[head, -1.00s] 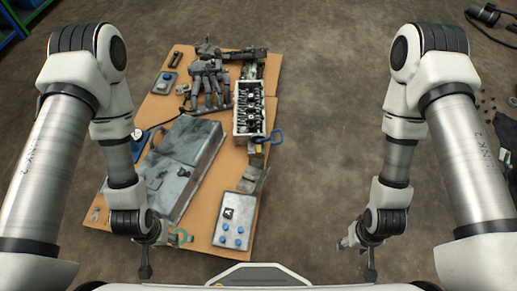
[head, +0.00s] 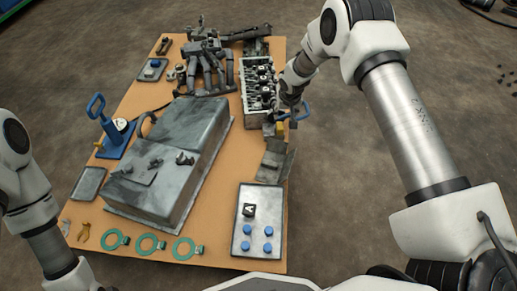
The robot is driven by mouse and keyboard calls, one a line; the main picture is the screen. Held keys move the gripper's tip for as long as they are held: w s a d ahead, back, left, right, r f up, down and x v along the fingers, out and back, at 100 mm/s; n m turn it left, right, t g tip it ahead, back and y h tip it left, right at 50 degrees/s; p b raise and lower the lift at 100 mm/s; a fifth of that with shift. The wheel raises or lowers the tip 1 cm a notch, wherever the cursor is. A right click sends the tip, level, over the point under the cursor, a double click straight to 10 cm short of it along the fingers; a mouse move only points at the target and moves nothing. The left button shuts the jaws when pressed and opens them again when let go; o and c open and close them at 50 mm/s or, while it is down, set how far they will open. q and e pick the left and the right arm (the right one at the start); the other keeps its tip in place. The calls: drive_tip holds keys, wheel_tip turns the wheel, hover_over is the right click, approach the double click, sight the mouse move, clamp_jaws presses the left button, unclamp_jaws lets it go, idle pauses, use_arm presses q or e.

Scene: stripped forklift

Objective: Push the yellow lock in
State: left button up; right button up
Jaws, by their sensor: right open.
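The yellow lock (head: 280,129) is a small yellow patch by the grey metal bracket (head: 274,160), at the near end of the engine block on the right edge of the table. My right gripper (head: 291,113) is open, just above and beside the lock, and partly covers this area. I cannot tell whether it touches the lock.
The wooden table (head: 223,228) holds a large grey metal case (head: 183,152), an engine block (head: 257,88), a mechanical hand (head: 205,65), a blue press (head: 117,139), a panel with blue buttons (head: 257,207) and green rings (head: 151,244).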

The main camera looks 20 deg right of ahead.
drive_tip(key=b, duration=0.5)
approach(280, 126)
wheel_tip(280, 126, down, 3)
drive_tip(key=shift+t, duration=0.4)
drive_tip(key=b+x, duration=0.4)
drive_tip(key=x, duration=0.3)
drive_tip(key=shift+w+d+f, duration=0.15)
drive_tip(key=shift+w, duration=0.05)
use_arm(q)
wheel_tip(280, 126, down, 13)
drive_tip(key=shift+w+a, duration=0.15)
